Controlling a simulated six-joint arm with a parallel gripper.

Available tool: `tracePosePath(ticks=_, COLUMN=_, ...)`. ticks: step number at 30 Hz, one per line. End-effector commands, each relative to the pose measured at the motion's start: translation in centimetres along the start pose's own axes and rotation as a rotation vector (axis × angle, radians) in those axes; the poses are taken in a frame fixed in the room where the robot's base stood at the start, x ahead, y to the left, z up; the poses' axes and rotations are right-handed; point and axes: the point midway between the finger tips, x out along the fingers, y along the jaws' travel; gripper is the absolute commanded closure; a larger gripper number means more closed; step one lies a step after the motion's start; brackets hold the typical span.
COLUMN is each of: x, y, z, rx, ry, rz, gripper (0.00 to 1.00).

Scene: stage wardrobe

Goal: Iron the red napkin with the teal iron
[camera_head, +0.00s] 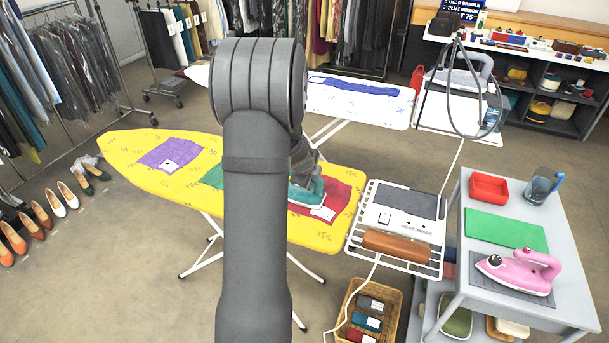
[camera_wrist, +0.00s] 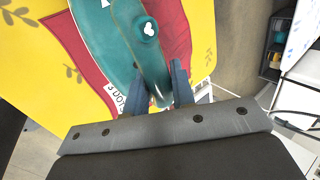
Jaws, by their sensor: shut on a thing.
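The red napkin (camera_head: 338,192) lies flat on the right part of the yellow ironing board (camera_head: 120,150), with a white label on it. The teal iron (camera_head: 304,194) is over the left part of the red napkin, partly hidden by my arm in the head view. In the wrist view the teal iron (camera_wrist: 115,35) covers the middle of the red napkin (camera_wrist: 175,35). My gripper (camera_wrist: 160,85) is shut on the back end of the teal iron. I cannot tell whether the iron's sole touches the cloth.
A purple napkin (camera_head: 172,154) and a green napkin (camera_head: 213,176) lie further left on the board. A wire rest (camera_head: 395,258) adjoins its right end. A grey cart (camera_head: 575,265) carries a pink iron (camera_head: 520,270). A wicker basket (camera_head: 345,310) stands below.

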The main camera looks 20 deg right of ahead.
Motion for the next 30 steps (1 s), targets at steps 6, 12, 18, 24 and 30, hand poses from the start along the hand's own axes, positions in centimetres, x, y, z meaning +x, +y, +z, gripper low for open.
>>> tracePosePath(ticks=6, x=0.0, y=0.0, z=-1.6, rx=0.002, ry=0.002, rz=0.003, gripper=1.00)
tracePosePath(ticks=12, x=0.0, y=0.0, z=-2.9, rx=0.002, ry=0.002, rz=0.003, gripper=1.00)
tracePosePath(ticks=18, x=0.0, y=-0.1, z=-4.2, rx=0.003, ry=0.002, rz=0.002, gripper=1.00)
tracePosePath(ticks=24, x=0.0, y=-0.2, z=-5.5, rx=0.003, ry=0.003, rz=0.003, gripper=1.00)
tracePosePath(ticks=30, x=-0.1, y=-0.2, z=-6.8, rx=0.004, ry=0.002, rz=0.003, gripper=1.00)
